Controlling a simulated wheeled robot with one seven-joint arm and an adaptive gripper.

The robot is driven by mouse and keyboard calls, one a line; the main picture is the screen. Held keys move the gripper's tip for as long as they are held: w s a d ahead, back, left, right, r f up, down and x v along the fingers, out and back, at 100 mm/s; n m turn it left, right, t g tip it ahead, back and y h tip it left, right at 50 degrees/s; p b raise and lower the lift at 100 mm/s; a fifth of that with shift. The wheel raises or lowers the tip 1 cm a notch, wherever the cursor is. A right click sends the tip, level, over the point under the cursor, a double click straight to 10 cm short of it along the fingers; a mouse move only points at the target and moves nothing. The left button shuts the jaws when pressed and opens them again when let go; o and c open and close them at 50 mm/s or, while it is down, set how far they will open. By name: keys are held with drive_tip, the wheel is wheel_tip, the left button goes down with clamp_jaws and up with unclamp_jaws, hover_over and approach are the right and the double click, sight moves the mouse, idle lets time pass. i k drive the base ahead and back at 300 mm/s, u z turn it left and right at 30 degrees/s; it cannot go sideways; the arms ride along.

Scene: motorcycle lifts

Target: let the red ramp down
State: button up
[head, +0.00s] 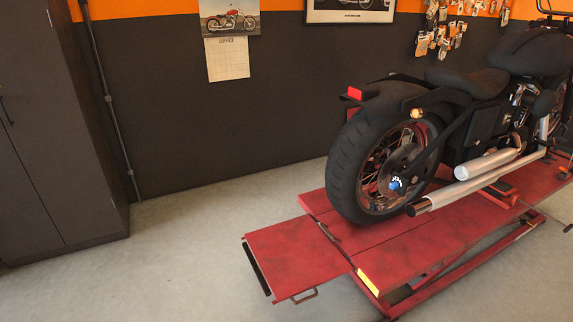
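The red ramp (290,255) is a flat flap at the left end of the red motorcycle lift (425,248). It sticks out to the left, roughly level with the lift's deck, and its outer end stands above the floor. A black strip (257,270) runs along its outer edge. A small handle (304,296) hangs at its near side. The joint between ramp and deck shows as a dark line. My gripper is not in view.
A black motorcycle (470,110) stands on the lift, its rear wheel (385,170) close to the ramp. A dark cabinet (50,130) stands at the left. The floor (175,260) between cabinet and ramp is clear. A dark wall is behind.

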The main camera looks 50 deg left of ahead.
sight(295, 257)
drive_tip(key=u, duration=0.45)
drive_tip(key=k, duration=0.15)
drive_tip(key=u, duration=0.95)
